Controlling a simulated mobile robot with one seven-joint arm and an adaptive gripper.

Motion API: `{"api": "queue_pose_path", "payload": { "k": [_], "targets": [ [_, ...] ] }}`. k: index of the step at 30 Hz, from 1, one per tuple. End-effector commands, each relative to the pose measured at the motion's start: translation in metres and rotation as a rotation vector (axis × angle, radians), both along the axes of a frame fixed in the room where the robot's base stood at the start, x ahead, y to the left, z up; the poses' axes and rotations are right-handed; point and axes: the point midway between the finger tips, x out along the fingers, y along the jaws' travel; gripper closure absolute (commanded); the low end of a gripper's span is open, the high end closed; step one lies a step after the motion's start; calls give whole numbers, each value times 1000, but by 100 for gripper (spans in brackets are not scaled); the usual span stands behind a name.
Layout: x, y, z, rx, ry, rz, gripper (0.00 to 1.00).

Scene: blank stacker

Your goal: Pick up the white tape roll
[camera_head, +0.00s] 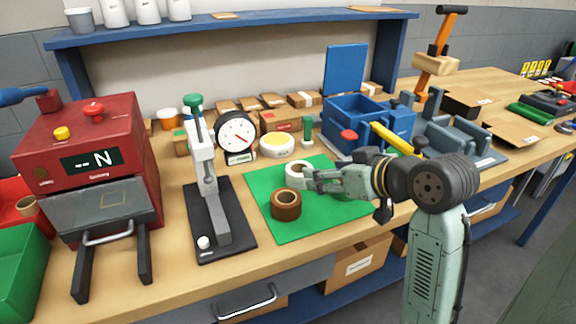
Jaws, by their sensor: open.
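Part of the roll is hidden by my gripper (309,180). My gripper reaches in from the right, its fingertips at the near right side of the roll. The fingers are open; I cannot tell whether they touch the roll or are around its rim. A brown tape roll (286,205) lies on the mat, nearer and a little left of the white one.
A black-based press (218,225) and a red machine (90,150) stand to the left. A blue bin (345,108) and a grey vise (452,140) are at the right. The mat's front is clear.

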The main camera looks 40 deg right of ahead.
Motion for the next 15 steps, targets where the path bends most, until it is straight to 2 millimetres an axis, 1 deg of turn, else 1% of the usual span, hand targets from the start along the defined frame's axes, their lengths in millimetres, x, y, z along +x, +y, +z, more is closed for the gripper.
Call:
{"api": "queue_pose_path", "payload": {
  "k": [6, 15],
  "targets": [
    [29, -1, -15, 4, 3, 0, 43],
    [53, -2, -29, 2, 2, 0, 43]
  ]
}}
